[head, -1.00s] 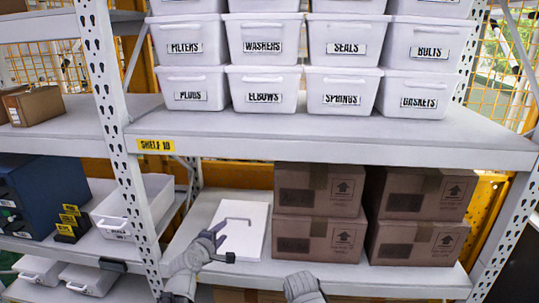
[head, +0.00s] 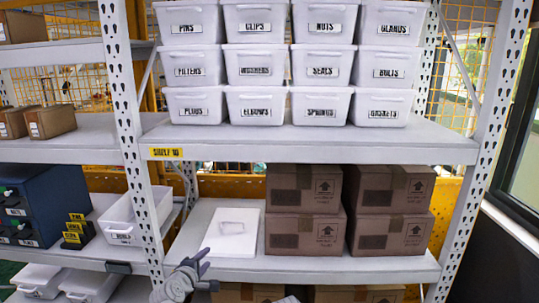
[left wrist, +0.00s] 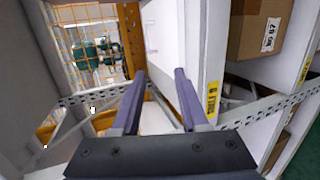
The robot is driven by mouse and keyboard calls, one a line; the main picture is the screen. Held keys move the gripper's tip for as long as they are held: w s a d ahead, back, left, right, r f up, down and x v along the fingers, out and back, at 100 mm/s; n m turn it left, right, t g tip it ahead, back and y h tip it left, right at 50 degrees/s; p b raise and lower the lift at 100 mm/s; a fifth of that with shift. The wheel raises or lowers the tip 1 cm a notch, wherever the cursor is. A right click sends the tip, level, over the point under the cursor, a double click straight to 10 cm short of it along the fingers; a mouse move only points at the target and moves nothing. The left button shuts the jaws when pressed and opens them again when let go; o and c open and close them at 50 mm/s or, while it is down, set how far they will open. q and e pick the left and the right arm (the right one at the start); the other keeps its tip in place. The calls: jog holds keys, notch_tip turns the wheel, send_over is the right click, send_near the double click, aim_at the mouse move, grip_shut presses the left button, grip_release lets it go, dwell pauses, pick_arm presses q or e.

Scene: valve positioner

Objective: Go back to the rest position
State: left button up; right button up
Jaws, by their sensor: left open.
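My left gripper (head: 197,268) is at the lower edge of the head view, just in front of the lower shelf's front edge. It is open and I see nothing in it. The left wrist view shows its two dark fingers (left wrist: 160,75) spread apart with an empty gap. A white flat block (head: 222,245) with a thin grey outline on it lies on the lower shelf, beyond the gripper and apart from it.
Stacked brown cartons (head: 303,232) stand right of the white block. Labelled white bins (head: 256,105) fill the upper shelf (head: 300,145). A perforated rack post (head: 133,150) rises close to my left gripper. A blue drawer cabinet (head: 45,205) stands at the left.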

pick_arm(q)
jog(key=s+d+f+m+g, duration=1)
jog(key=s+d+f+m, duration=0.3)
jog(key=s+d+m, duration=0.25)
jog(key=s+a+f+m+g+y, duration=0.1)
jog(key=s+a+m+g+y, duration=0.1)
jog(key=s, duration=0.7)
jog(key=m+g+y, duration=0.1)
jog(key=m+g, duration=0.1)
jog(key=m, duration=0.1)
jog(key=shift+s+y, duration=0.15)
jog(key=shift+y, duration=0.15)
jog(key=shift+f, duration=0.1)
